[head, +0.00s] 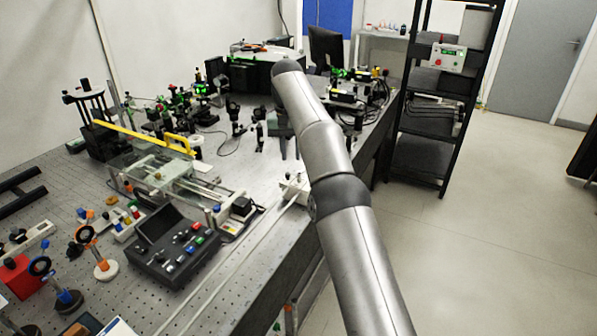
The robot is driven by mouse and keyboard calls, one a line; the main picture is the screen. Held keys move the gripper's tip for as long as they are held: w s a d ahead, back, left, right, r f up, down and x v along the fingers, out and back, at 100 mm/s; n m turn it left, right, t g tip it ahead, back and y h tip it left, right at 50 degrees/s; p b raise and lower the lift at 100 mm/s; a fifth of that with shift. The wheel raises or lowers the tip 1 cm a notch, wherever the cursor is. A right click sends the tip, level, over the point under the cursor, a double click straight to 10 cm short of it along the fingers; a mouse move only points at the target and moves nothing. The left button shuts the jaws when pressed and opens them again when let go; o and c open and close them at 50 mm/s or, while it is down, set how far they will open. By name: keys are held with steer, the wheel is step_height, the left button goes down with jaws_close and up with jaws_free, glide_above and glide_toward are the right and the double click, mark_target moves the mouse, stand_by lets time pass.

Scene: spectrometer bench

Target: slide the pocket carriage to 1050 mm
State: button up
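A long pale rail (250,243) runs along the front edge of the optical bench. A small white block (291,187) sits at the visible far part of this rail, partly hidden by my arm; it may be the pocket carriage, but I cannot tell for sure. I cannot read any millimetre scale.
A black control box with coloured buttons (172,246) stands near the bench's front edge. A glass-topped slide stage (165,170) with a yellow bar (140,138) is behind it. Optics crowd the bench (185,300). A black shelf rack (425,150) stands right; the floor (500,220) is clear.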

steer(key=s+d+r+b, duration=0.2)
steer(key=s+r+b, duration=0.2)
steer(key=s, duration=0.5)
steer(key=shift+b, duration=0.6)
steer(key=shift+w, duration=0.1)
